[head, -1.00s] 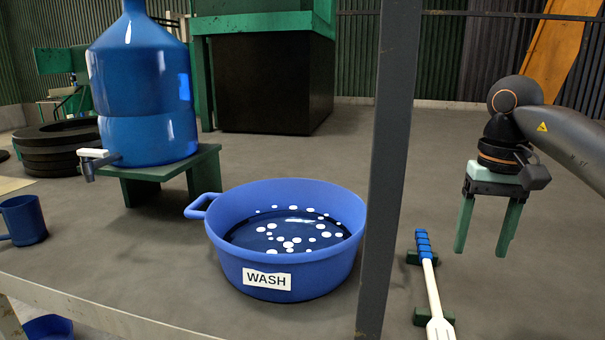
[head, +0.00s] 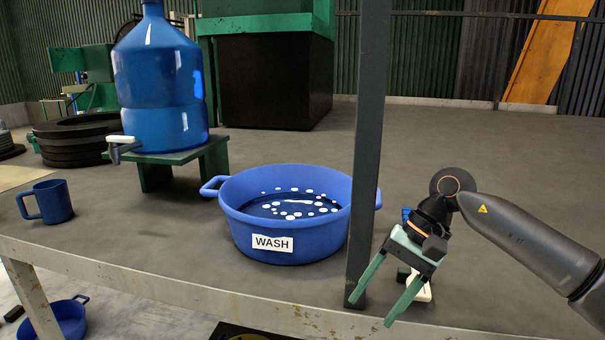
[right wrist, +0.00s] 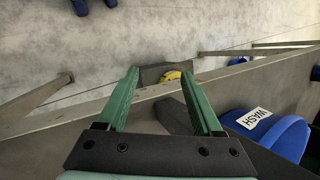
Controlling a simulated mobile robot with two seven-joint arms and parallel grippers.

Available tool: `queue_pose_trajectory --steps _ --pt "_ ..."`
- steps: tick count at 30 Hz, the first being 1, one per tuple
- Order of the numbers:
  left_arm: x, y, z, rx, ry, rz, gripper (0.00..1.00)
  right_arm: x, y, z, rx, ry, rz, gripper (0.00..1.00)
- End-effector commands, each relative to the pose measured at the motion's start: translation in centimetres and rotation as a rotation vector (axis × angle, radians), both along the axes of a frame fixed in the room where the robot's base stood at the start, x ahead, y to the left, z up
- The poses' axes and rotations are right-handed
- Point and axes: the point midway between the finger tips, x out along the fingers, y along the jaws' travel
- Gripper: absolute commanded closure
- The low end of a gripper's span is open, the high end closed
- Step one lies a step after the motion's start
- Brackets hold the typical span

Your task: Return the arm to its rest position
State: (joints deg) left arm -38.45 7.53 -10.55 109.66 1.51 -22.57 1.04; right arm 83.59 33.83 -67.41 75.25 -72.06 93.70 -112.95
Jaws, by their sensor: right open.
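My right gripper (head: 376,303) is open and empty, with its two green fingers apart. In the head view it hangs tilted down and left near the table's front edge, just right of the grey post. It partly hides the blue and white brush-like tool (head: 423,292) lying on green rests. In the right wrist view the open fingers (right wrist: 165,98) point past the table edge toward the floor. My left gripper is in neither current view.
A blue basin marked WASH (head: 290,222) stands left of the grey post (head: 367,150). A blue jug (head: 160,85) sits on a green stand. A blue mug (head: 47,202) is at the left. The table's front edge (head: 150,287) drops to the floor, where another blue tub (head: 62,318) sits.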

Motion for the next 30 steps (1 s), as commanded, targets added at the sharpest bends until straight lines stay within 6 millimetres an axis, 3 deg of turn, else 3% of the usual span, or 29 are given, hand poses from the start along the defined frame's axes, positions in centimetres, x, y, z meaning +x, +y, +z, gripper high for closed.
queue_pose_trajectory --steps 1,6,9,13,17,20,23,28,29,30 --pt "0.0 0.0 0.0 0.000 0.000 0.000 0.45 -1.0 2.5 -1.4 0.085 0.070 -0.033 0.32" --pt "-0.3 0.0 -0.1 0.000 0.005 0.000 0.45 -3.8 9.9 -3.2 0.376 0.359 -0.217 0.32" --pt "-0.3 0.0 -0.1 0.000 0.005 0.000 0.45 -5.2 13.2 -3.2 0.540 0.579 -0.347 0.32" --pt "-0.3 0.0 -0.1 0.000 0.005 0.000 0.45 -6.0 15.9 -2.6 0.730 0.912 -0.533 0.32" --pt "-0.3 0.0 -0.1 -0.001 0.006 0.000 0.45 -5.6 16.7 -2.4 0.889 1.283 -0.729 0.32" --pt "-0.3 0.0 -0.1 -0.001 0.007 0.000 0.45 -4.6 16.1 -3.0 0.994 1.591 -0.882 0.32" --pt "-0.3 0.0 -0.1 -0.001 0.007 0.000 0.45 -3.4 14.6 -4.6 1.083 1.917 -1.031 0.32" --pt "-0.4 0.0 -0.2 -0.001 0.007 0.000 0.45 -2.2 10.5 -10.0 1.207 2.497 -1.269 0.32" --pt "-0.4 0.0 -0.2 -0.001 0.007 0.000 0.45 -2.2 9.6 -11.3 -1.215 -2.571 1.294 0.32" --pt "-0.4 0.0 -0.2 -0.001 0.007 0.000 0.45 -2.3 8.5 -13.1 -1.128 -2.469 1.221 0.32"
